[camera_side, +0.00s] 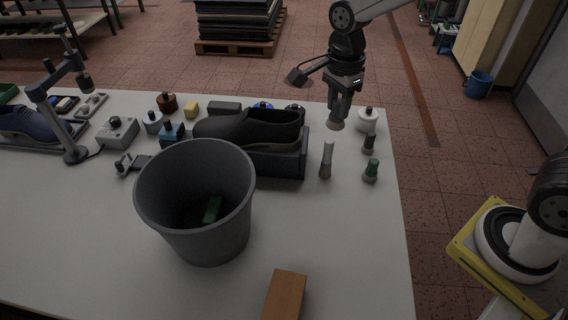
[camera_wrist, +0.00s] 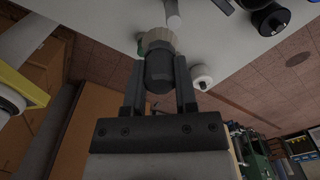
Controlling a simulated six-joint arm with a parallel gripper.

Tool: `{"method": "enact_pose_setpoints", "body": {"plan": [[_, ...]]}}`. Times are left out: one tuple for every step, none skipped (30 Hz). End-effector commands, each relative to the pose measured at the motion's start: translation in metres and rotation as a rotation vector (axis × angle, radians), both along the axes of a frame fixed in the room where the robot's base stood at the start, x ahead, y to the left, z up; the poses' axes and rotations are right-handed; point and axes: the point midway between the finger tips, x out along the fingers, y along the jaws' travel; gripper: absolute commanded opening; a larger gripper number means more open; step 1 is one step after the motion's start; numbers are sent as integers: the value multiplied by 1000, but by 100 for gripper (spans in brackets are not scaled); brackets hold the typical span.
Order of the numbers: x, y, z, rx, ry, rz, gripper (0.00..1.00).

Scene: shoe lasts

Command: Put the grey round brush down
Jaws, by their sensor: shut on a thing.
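The grey round brush (camera_wrist: 158,72) is in my gripper (camera_wrist: 158,90). Its dark grey handle lies between the two fingers, and its pale round bristle end (camera_wrist: 159,40) points away from the palm. In the side view my gripper (camera_side: 341,108) is at the right end of the table, shut on the brush. The pale bristle tip (camera_side: 335,125) shows below the fingers, pointing down. It looks to be above the table, but I cannot tell the exact gap.
A dark shoe (camera_side: 250,128) rests on a block to the left. A grey bin (camera_side: 197,245) stands in front.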

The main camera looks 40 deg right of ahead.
Motion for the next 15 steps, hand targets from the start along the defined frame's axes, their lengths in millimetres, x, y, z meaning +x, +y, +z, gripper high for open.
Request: {"method": "enact_pose_setpoints", "body": {"plan": [[-6, 15, 0, 0, -1, 43, 0], [-10, 22, 0, 0, 0, 65, 0], [-15, 32, 0, 0, 0, 94, 0], [-19, 39, 0, 0, 0, 116, 0], [-23, 46, 0, 0, 0, 138, 0], [-28, 55, 0, 0, 1, 167, 0], [-33, 61, 0, 0, 1, 189, 0], [-37, 68, 0, 0, 0, 210, 0], [-43, 76, 0, 0, 0, 238, 0], [-47, 81, 0, 0, 0, 258, 0], [-51, 86, 0, 0, 0, 275, 0], [-56, 93, 0, 0, -1, 299, 0], [-59, 96, 0, 0, -1, 313, 0], [-63, 100, -1, 1, -1, 329, 0], [-67, 105, -1, 0, 0, 346, 0]]}}
